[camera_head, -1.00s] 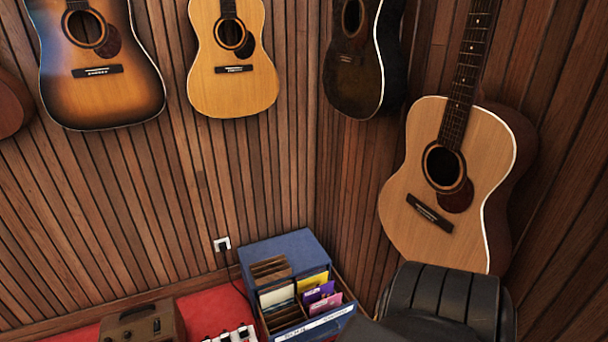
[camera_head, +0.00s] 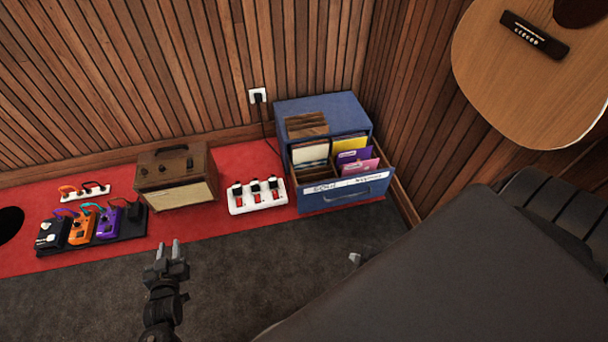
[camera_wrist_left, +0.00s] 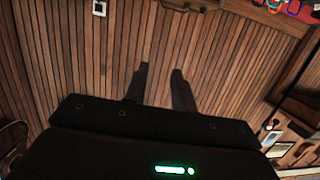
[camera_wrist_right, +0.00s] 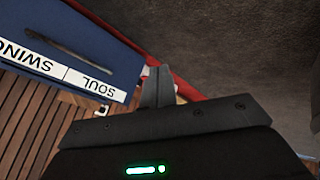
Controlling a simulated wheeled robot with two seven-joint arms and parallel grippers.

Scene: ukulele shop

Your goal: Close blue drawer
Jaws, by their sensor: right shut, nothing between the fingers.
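The blue drawer (camera_head: 345,194) is pulled out of the blue cabinet (camera_head: 325,112) and holds several colored sleeves. Its front has a handle and a white label strip. The right wrist view shows the drawer front (camera_wrist_right: 95,35) at upper left, with the label reading SOUL and SWING. My right gripper (camera_wrist_right: 157,72) is shut and empty, beside the drawer front; I cannot tell if it touches. In the head view only its tip (camera_head: 354,259) shows, in front of the drawer. My left gripper (camera_head: 170,246) is open and empty over the dark carpet, left of the drawer.
A brown amplifier (camera_head: 176,178) and a pedal board (camera_head: 92,232) are further left. A large dark surface fills the lower right. A guitar (camera_head: 530,75) hangs at upper right.

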